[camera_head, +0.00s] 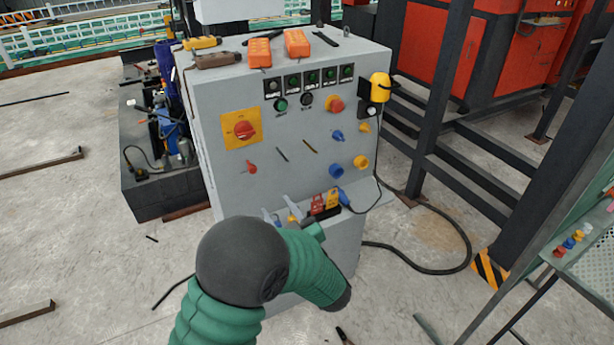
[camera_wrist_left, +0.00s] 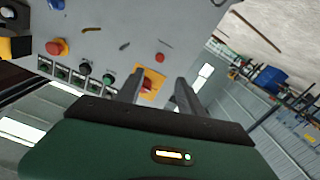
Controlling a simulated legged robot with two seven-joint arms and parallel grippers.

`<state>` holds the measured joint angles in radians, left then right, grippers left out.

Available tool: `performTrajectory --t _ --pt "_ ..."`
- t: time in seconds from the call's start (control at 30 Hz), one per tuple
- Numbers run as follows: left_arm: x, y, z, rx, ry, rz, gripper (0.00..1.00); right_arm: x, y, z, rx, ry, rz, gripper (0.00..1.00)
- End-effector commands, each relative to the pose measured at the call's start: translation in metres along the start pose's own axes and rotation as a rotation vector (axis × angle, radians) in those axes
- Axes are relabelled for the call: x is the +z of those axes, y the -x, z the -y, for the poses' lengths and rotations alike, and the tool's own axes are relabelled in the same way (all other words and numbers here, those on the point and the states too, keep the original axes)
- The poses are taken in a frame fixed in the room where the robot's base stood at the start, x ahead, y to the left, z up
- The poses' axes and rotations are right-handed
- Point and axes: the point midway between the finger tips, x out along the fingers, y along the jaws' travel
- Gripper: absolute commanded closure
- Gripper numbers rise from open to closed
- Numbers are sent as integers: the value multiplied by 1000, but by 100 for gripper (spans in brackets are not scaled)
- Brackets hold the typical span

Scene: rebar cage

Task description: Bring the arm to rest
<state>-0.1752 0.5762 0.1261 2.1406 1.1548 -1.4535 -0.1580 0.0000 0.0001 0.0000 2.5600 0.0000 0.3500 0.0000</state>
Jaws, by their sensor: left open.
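My left arm comes up from the bottom of the head view, green with a dark grey round joint. My left gripper (camera_head: 282,210) is partly hidden behind that arm, low in front of the grey control cabinet (camera_head: 215,125). In the left wrist view my left gripper (camera_wrist_left: 159,84) shows two dark fingers spread apart with nothing between them. Beyond the fingers is the red rotary switch (camera_wrist_left: 147,85) on its yellow plate, which also shows on the cabinet in the head view. My right gripper is in neither view.
Tools, including a red and yellow one (camera_head: 325,203), lie on the cabinet's low front ledge. A yellow lamp-like part (camera_head: 380,87) hangs at its right edge. A black cable (camera_head: 468,245) loops over the floor. Dark steel posts (camera_head: 440,95) stand at right.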

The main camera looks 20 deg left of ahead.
Motion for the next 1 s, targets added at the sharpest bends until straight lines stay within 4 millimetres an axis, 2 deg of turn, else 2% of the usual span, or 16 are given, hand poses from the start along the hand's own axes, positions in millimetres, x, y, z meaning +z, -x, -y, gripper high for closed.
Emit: performTrajectory --t 0.13,0.27,0.33,0.4,0.47,0.5,0.57,0.6,0.7,0.83,1.0 --pt "-2 -1 -6 30 3 32 55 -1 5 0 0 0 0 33" --pt "-1 3 -36 199 -9 231 55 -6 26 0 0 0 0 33" --pt "6 22 -53 333 -57 409 55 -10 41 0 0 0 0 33" --pt "14 53 -55 453 -145 604 55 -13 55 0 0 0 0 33" --pt "21 85 -42 532 -247 771 55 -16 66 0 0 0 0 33" --pt "24 107 -26 568 -326 880 55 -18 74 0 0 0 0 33" --pt "24 139 7 599 -452 1030 55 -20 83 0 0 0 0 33" --pt "23 157 31 605 -533 1117 55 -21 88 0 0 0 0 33" --pt "17 185 81 589 -690 1266 55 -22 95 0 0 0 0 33" --pt "12 200 112 568 -782 1346 55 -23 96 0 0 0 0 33" --pt "12 200 114 566 -789 1351 55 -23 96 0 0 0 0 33"
